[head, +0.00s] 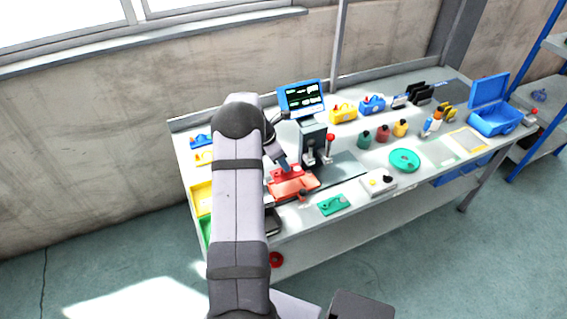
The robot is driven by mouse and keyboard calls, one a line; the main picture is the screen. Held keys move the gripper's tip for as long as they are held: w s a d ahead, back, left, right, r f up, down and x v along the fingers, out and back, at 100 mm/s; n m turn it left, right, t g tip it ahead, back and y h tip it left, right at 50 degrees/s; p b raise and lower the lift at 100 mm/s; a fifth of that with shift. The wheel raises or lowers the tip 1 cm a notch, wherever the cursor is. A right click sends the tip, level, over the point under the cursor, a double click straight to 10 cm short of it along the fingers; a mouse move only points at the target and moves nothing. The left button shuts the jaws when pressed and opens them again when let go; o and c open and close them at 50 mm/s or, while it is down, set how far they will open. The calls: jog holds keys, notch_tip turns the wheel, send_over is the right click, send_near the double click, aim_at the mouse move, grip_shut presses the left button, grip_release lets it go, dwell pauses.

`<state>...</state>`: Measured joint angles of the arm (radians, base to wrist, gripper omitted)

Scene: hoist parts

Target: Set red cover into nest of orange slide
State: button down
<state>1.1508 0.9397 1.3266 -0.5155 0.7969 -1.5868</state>
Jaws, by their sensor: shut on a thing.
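The orange slide (296,187) lies on the bench at the left of the middle, in front of the dark press stand with the screen. The red cover (286,173) is at its back part, under the tip of my gripper (284,165). My gripper points down and is shut on the red cover. At this size I cannot tell whether the cover sits in the nest or is held just above it. My arm hides part of the bench to the left of the slide.
The press stand with its blue screen (303,98) and a red-knobbed lever (330,145) stands close behind the slide. A green plate (333,204) and a white box (377,183) lie to the right. Yellow and green bins (201,199) are at the left.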

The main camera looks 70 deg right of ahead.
aim_at(281, 172)
jog(key=shift+f+b, duration=0.85)
jog(key=shift+f, duration=0.85)
jog(key=shift+f, duration=0.1)
jog(key=shift+f+b, duration=0.7)
jog(key=shift+f, duration=0.35)
jog(key=shift+f, duration=0.4)
jog(key=c, duration=1.5)
grip_release()
jog(key=shift+o, duration=0.2)
jog(key=shift+r, duration=0.1)
